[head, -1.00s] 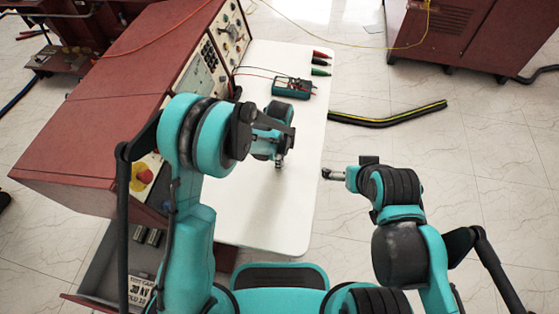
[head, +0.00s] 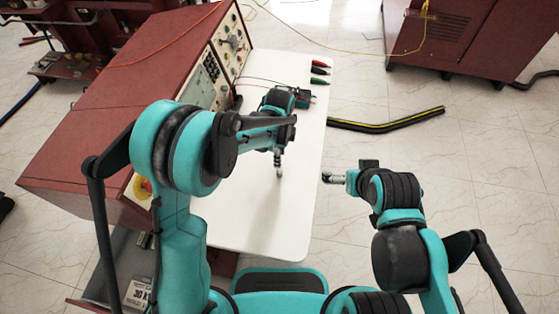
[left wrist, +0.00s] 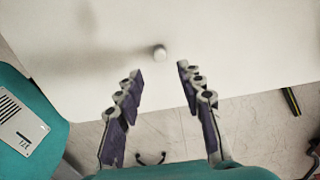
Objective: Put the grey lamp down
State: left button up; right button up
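A small light-grey round piece, likely the grey lamp (left wrist: 160,52), is on the white table top (left wrist: 235,50) in the left wrist view. It lies just past the tips of my left gripper (left wrist: 160,70), centred between them. The two fingers are spread wide with nothing between them. In the head view my left gripper (head: 278,162) points down over the table; I cannot separate the lamp from the fingertips there. My right gripper (head: 333,178) is off the table's right edge, seen side-on, with no object visible in it.
A red control console (head: 120,110) stands along the table's left side. A black-yellow cable cover (head: 390,124) lies on the floor. The near table top is clear.

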pick_arm(q)
jog(key=shift+r+p, duration=0.3)
jog(key=shift+r, duration=1.35)
jog(key=s+a+r+n+t, duration=0.5)
jog(key=s+a+r+n, duration=0.5)
jog(key=a+r+n, duration=0.35)
jog(key=s+a+n+t, duration=0.2)
jog(key=s+a+n, duration=0.2)
jog(key=s+n, duration=0.2)
jog(key=shift+s+a+r+n, duration=0.15)
jog(key=shift+s+r+n, duration=0.2)
jog(key=shift+r, duration=0.1)
jog(key=shift+f, duration=0.2)
